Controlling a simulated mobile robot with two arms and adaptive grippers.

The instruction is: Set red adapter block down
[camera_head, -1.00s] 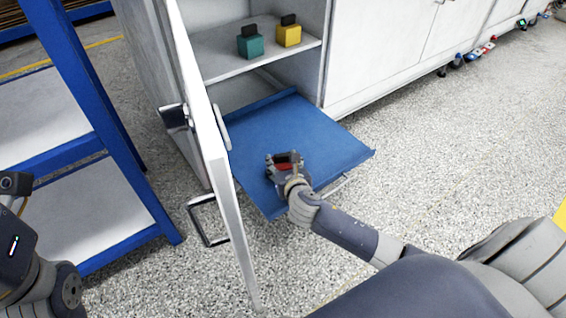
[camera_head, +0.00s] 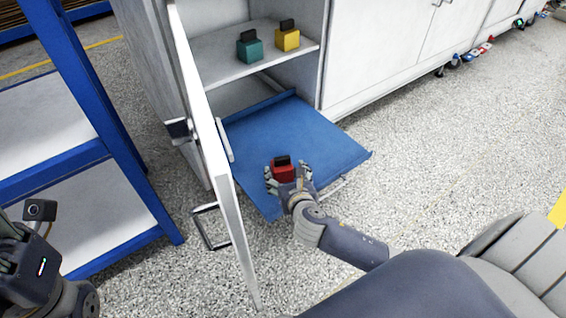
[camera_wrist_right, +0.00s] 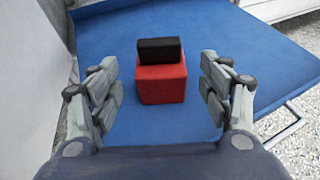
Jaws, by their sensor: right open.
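The red adapter block (camera_head: 283,173), a red cube with a black top piece, stands upright on the blue pull-out tray (camera_head: 325,140) of the cabinet. It also shows in the right wrist view (camera_wrist_right: 162,82), resting on the tray (camera_wrist_right: 240,45). My right gripper (camera_head: 288,172) is open around the block; in the wrist view (camera_wrist_right: 163,88) a gap shows between each finger and the block. My left arm shows at the lower left, but its fingertips are not seen.
A teal block (camera_head: 250,50) and a yellow block (camera_head: 287,39) stand on the cabinet shelf (camera_head: 225,72) above. The open white door (camera_head: 222,170) is left of the tray. A blue-framed rack (camera_head: 110,120) stands at the left. The tray's right part is clear.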

